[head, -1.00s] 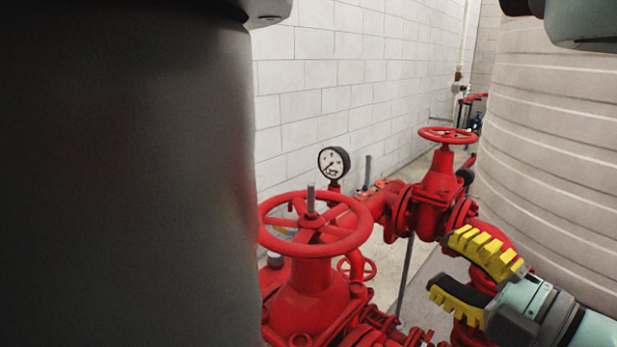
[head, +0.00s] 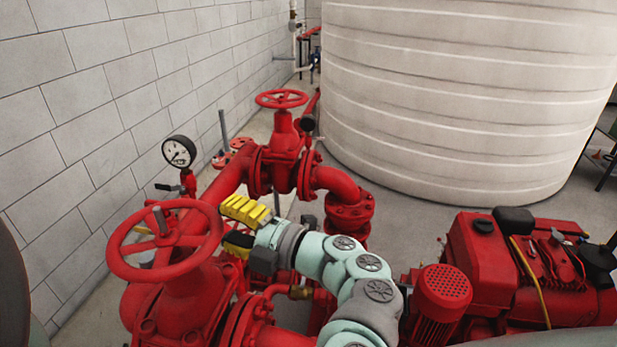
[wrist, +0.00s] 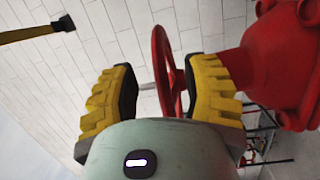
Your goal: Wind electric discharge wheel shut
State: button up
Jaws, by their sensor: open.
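Two red handwheels show in the head view: a near large one (head: 118,262) on a red valve and a farther one (head: 281,99) on a second valve. Neither carries a readable label, so I cannot tell which is the electric discharge wheel. My gripper (head: 228,225), with yellow-padded fingers, is open at the right side of the near wheel. In the wrist view, a red wheel (wrist: 160,50) stands nearly edge-on in the gap of my gripper (wrist: 165,70), nearer the right finger. I cannot tell whether the fingers touch the rim.
A pressure gauge (head: 179,151) stands behind the near wheel by the block wall (head: 90,100). Red pipes (head: 338,185) run beside my arm. A red engine (head: 480,250) is at the right, and a large pale tank (head: 450,100) stands behind. Bare floor lies between tank and pipes.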

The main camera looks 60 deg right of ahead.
aim_at(210, 212)
jog(key=w, duration=0.1)
jog(key=w+p, duration=0.1)
jog(key=w, duration=0.1)
jog(key=shift+w+a+r+p, duration=0.25)
jog(key=shift+w+a+p, duration=0.05)
jog(key=shift+w+a, duration=0.05)
jog(key=shift+w+f, duration=0.15)
jog(key=shift+w, duration=0.2)
jog(key=shift+c, duration=0.3)
grip_shut()
